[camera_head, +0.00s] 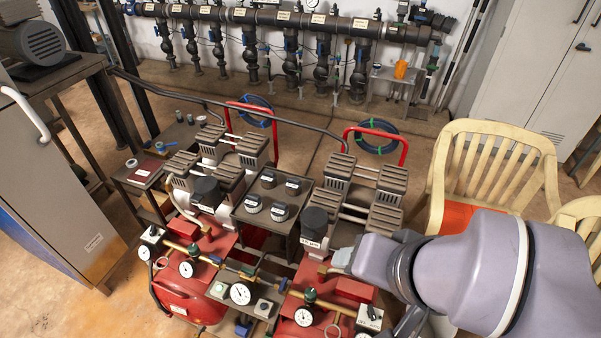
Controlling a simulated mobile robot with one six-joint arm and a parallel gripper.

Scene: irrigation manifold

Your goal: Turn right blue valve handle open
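The irrigation manifold (260,18) is a dark pipe along the back wall with several vertical branches. Small blue parts that look like valve handles show on it, one near the left end (158,31) and one on a right branch (358,53). They are too small to tell which way they are turned. A blue part (243,328) also shows low between the red compressors, partly cut off by the bottom edge. My arm enters from the lower right, and my gripper (343,258) is over the right compressor, far from the manifold. Its fingers are not clear.
Two red compressors (190,292) with gauges and a dark small table (262,226) fill the middle. A cream chair (490,165) stands at right, a grey cabinet (50,180) at left.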

